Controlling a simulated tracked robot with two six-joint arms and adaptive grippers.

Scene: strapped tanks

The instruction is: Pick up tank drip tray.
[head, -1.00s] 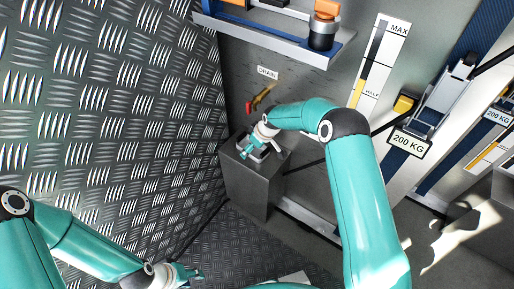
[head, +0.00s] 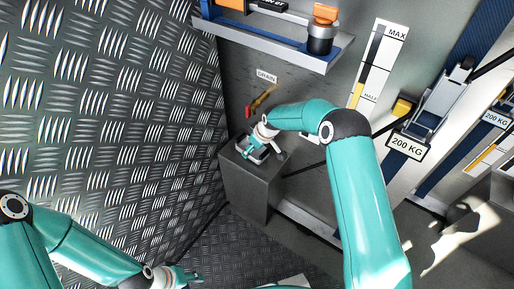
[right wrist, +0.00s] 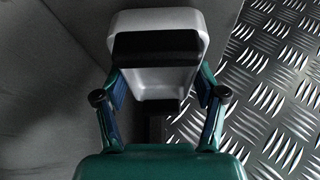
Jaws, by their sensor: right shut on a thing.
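The tank drip tray is a small pale grey tray with a dark inside. It shows large in the right wrist view (right wrist: 160,75), between the two fingers of my right gripper (right wrist: 160,105), which is shut on it. In the head view the tray (head: 256,152) is at the top of a dark grey pedestal (head: 250,190), partly covered by my right gripper (head: 250,152). I cannot tell whether it touches the pedestal top. My left gripper (head: 193,277) is low in the head view, away from the tray; its finger gap is unclear.
A drain tap with a red end (head: 258,100) is on the wall above the pedestal. A shelf (head: 275,42) with orange and black items juts out higher up. A ribbed metal wall (head: 110,110) rises at left. Strapped tanks with 200 KG labels (head: 408,145) stand at right.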

